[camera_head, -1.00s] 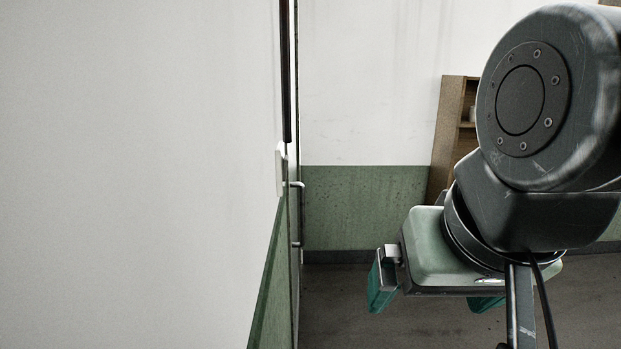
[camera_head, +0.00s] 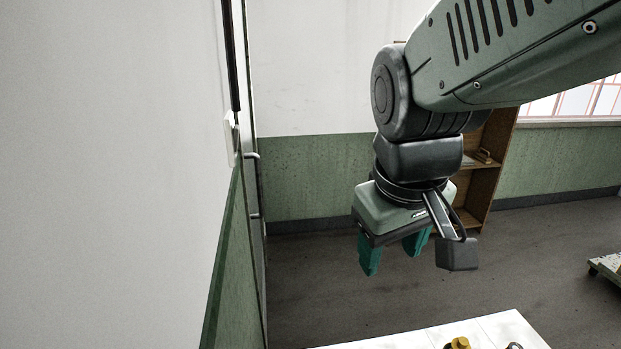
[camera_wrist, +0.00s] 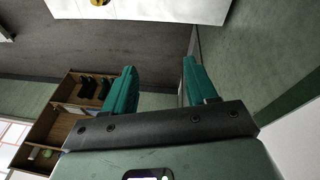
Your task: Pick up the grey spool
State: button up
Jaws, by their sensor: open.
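I cannot make out a grey spool in either view. My gripper (camera_head: 392,262) hangs in the air beyond the white table, its two green fingers apart and pointing down. In the wrist view the fingers (camera_wrist: 160,68) are also apart, with nothing between them. A small dark ring-like part (camera_head: 514,346) shows at the bottom edge of the head view, cut off, and I cannot tell what it is.
A white table top (camera_head: 400,341) enters at the bottom, with a yellow object (camera_head: 459,343) on it. A wooden shelf (camera_head: 499,165) stands behind my arm. A low wheeled cart (camera_head: 607,267) is at the right. A wall fills the left; the floor between is clear.

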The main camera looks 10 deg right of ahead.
jog(key=s+d+f+n+g+h, duration=0.1)
jog(key=d+f+n+g, duration=0.15)
jog(key=d+f, duration=0.45)
jog(key=s+d+f+n+g+h, duration=0.1)
jog(key=d+f+n, duration=0.35)
jog(key=d, duration=0.55)
jog(key=s+d+f+n+y, duration=0.1)
jog(key=s+d+f+n, duration=0.1)
jog(key=s+f, duration=0.1)
jog(key=s+d+f+n+y, duration=0.1)
jog(key=s+d+f+n, duration=0.1)
jog(key=f, duration=0.4)
jog(key=s+d+f+n+y, duration=0.1)
jog(key=s+d+f+n, duration=0.1)
jog(key=f, duration=0.3)
jog(key=shift+s+d+f, duration=0.25)
jog(key=shift+s+d, duration=0.3)
jog(key=shift+s, duration=0.35)
jog(key=shift+f+n+t, duration=0.25)
jog(key=shift+n, duration=0.15)
notch_tip(320, 180, down, 4)
jog(key=shift+f, duration=0.1)
jog(key=shift+s+d+f, duration=0.1)
jog(key=shift+f, duration=1)
jog(key=shift+s+d+f, duration=0.1)
jog(key=shift+s+f, duration=0.05)
jog(key=shift+f, duration=0.9)
jog(key=shift+s+d+f, duration=0.1)
jog(key=shift+f, duration=1)
jog(key=shift+c, duration=0.5)
